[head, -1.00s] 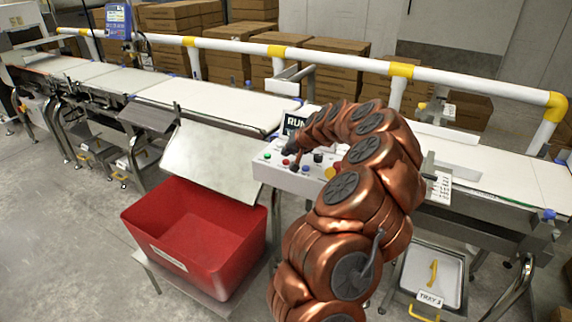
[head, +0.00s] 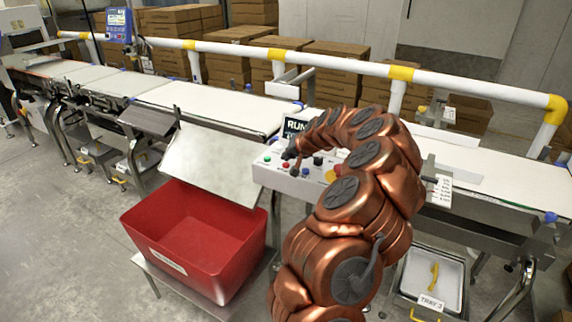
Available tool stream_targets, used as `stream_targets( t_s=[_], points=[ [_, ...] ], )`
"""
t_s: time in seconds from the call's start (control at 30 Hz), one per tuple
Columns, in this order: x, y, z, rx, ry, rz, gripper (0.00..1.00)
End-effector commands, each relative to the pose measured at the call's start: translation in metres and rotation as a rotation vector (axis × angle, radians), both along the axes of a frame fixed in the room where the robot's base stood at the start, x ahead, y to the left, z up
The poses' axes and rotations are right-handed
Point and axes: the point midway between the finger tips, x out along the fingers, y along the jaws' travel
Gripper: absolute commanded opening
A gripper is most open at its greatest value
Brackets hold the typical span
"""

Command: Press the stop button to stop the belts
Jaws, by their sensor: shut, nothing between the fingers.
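The control box (head: 275,178) is a pale panel with several buttons, beside the belt. A green button (head: 267,158) is at its left end, with a red button (head: 285,162) just right of it. No label marking the stop button is readable. My gripper (head: 289,155) is small and dark here; it is shut and empty, at the red button's upper edge. I cannot tell whether it touches the button. The screen (head: 296,126) behind the box reads "RUN". The belts (head: 205,100) run across the scene, partly hidden by my arm on the right.
A yellow-based knob (head: 331,175) and a black knob (head: 318,160) sit on the box, close to my arm. A red bin (head: 190,240) stands below a slanted metal plate (head: 215,160). A white rail (head: 350,64) runs behind the belts.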

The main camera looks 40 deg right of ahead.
Motion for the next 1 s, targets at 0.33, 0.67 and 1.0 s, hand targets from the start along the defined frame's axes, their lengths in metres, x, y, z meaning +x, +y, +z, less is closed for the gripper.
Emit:
stream_targets(
  t_s=[0.33,0.67,1.0],
  points=[
    [0.0000,0.0000,0.0000,0.000,0.000,0.000,0.00],
    [0.0000,-0.0002,-0.0056,0.000,0.000,0.000,0.00],
    [0.0000,-0.0004,-0.0090,0.000,0.000,0.000,0.00]
  ],
)
